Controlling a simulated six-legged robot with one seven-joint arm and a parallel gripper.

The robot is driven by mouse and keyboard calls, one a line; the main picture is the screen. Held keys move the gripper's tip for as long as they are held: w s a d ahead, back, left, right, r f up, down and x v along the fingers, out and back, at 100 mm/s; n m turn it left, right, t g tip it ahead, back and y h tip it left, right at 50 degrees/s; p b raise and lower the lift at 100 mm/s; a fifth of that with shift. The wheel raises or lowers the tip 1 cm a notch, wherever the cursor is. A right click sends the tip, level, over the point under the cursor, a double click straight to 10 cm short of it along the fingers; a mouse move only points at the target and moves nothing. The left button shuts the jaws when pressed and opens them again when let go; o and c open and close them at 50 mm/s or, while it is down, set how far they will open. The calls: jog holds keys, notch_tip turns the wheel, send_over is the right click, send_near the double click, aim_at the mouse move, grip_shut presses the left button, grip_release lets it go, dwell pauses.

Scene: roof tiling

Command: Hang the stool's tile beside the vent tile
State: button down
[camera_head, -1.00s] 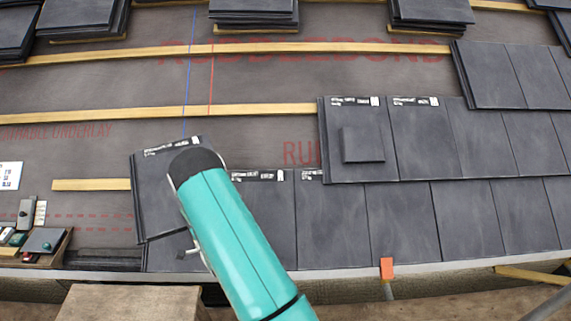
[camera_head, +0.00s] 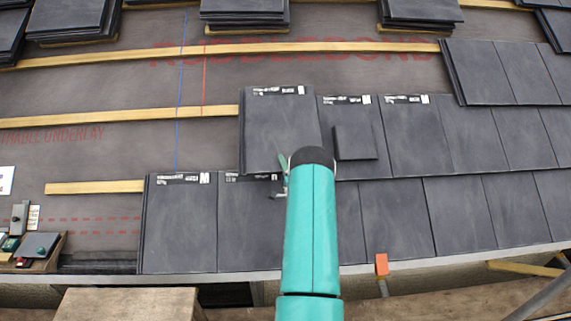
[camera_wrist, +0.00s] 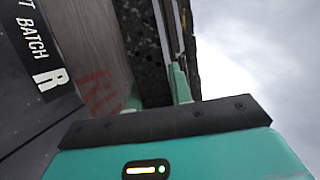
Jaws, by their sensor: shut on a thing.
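A dark slate-grey tile (camera_head: 275,125) with a white label strip along its top is in my gripper (camera_head: 284,168), which is shut on its lower edge. The tile is upright along the slope, just left of the vent tile (camera_head: 335,112), which carries a raised square cap. Its right edge appears against or slightly over the vent tile's left edge; I cannot tell whether it touches the batten. In the wrist view, the teal fingers (camera_wrist: 180,85) pinch the dark tile (camera_wrist: 150,50), seen nearly edge-on. My arm hides part of the lower course.
Wooden battens (camera_head: 120,118) cross the grey underlay to the left. Laid tiles (camera_head: 470,140) fill the right side. Tile stacks (camera_head: 420,12) lie along the top. A wooden box of tools (camera_head: 35,248) is at lower left. The wooden platform (camera_head: 125,302) in front looks bare.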

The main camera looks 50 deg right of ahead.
jog(key=shift+s+d, duration=0.3)
jog(key=shift+d, duration=0.25)
jog(key=shift+d+f, duration=0.1)
jog(key=shift+d, duration=0.05)
jog(key=shift+w+d+f, duration=0.5)
jog(key=shift+f, duration=0.5)
jog(key=shift+w+d+f, duration=0.45)
jog(key=shift+d+f, duration=0.05)
jog(key=shift+f, duration=0.45)
jog(key=shift+w+d+f, duration=0.5)
jog(key=shift+f, duration=0.6)
jog(key=shift+s, duration=0.1)
